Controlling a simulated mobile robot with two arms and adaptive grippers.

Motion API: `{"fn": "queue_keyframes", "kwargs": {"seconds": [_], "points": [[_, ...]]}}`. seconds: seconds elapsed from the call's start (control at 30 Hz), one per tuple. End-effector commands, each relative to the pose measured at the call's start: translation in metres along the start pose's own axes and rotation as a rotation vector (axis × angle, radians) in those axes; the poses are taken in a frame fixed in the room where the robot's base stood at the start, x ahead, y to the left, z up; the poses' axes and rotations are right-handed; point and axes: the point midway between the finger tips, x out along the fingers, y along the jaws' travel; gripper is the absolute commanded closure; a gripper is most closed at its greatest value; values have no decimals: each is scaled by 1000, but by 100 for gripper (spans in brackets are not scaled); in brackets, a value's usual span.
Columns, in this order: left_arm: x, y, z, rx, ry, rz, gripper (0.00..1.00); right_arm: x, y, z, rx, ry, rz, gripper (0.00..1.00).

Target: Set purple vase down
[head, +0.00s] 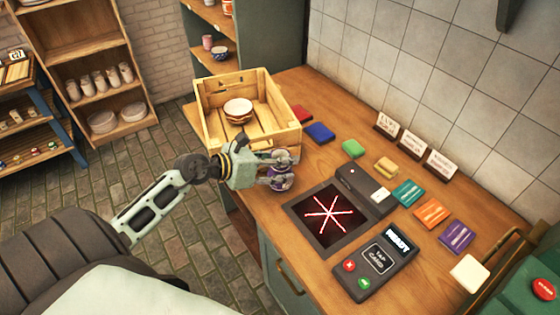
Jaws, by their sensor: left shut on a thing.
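The purple vase (280,184) is small and mostly hidden by the fingers; only its purple and white parts show. My left gripper (286,168) reaches in from the left and is shut on the vase. It is over the wooden counter (262,207), just in front of the crate and behind the dark panel. I cannot tell whether the vase touches the counter. My right gripper is not in view.
A dark panel with a red star (325,212) and a card terminal (375,262) lie to the right. Coloured blocks and cards line the wall side. Bare counter shows left of the panel.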

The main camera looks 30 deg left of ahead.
Motion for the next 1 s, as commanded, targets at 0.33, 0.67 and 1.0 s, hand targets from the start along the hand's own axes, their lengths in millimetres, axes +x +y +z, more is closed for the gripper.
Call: {"fn": "queue_keyframes", "kwargs": {"seconds": [0.33,0.67,1.0], "points": [[1,0,-2,0,1,0,37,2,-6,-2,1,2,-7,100],[0,0,1,0,0,0,37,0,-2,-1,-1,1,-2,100],[-45,0,-5,0,5,-1,37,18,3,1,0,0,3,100]]}}
